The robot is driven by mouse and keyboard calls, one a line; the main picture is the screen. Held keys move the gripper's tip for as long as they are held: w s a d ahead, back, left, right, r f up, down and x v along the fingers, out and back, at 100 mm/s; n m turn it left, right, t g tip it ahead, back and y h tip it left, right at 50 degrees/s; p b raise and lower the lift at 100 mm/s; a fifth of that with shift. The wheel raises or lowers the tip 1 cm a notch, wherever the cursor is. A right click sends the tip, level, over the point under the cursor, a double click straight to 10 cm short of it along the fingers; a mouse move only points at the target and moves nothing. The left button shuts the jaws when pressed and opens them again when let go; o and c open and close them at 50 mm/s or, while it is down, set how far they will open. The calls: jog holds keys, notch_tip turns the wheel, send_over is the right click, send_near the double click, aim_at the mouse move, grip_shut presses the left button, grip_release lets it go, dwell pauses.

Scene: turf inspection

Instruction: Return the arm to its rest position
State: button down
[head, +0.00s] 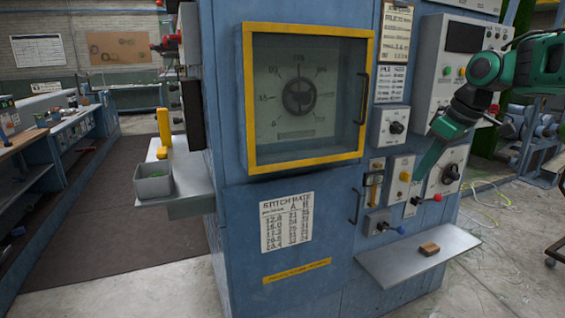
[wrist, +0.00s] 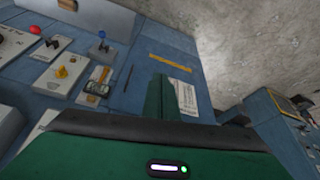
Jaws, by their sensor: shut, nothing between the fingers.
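My green and black arm reaches in from the upper right in the head view. My gripper (head: 420,170) points down and left in front of the blue machine's control panel, near the dial plate (head: 447,171). In the wrist view its green fingers (wrist: 166,82) are together with nothing held. I cannot tell from these views whether the fingertips touch the panel.
The blue machine (head: 230,235) has a yellow-framed window (head: 250,100), a red-tipped lever (head: 437,198), a blue-tipped lever (head: 400,230) and a projecting shelf (head: 400,268) bearing a brown block (head: 429,249). A left shelf (head: 190,207) holds a grey bin (head: 153,186). Floor (head: 500,275) lies open at right.

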jog(key=s+d+f+m+g, duration=0.1)
jog(key=s+f+m, duration=0.3)
jog(key=s, duration=0.7)
jog(key=s+d+f+m+g+h, duration=0.1)
jog(key=s+d+f+m, duration=0.2)
jog(key=s+f+m, duration=0.2)
jog(key=s+d+f+m+g+h, duration=0.1)
jog(key=s+f+m, duration=0.3)
jog(key=s, duration=1.4)
notch_tip(320, 180, down, 5)
jog(key=shift+s+d+r+m+g, duration=0.15)
jog(key=shift+d+m+g, duration=0.25)
jog(key=shift+d, duration=0.3)
jog(key=shift+w+f+h, duration=0.3)
jog(key=shift+w, duration=0.35)
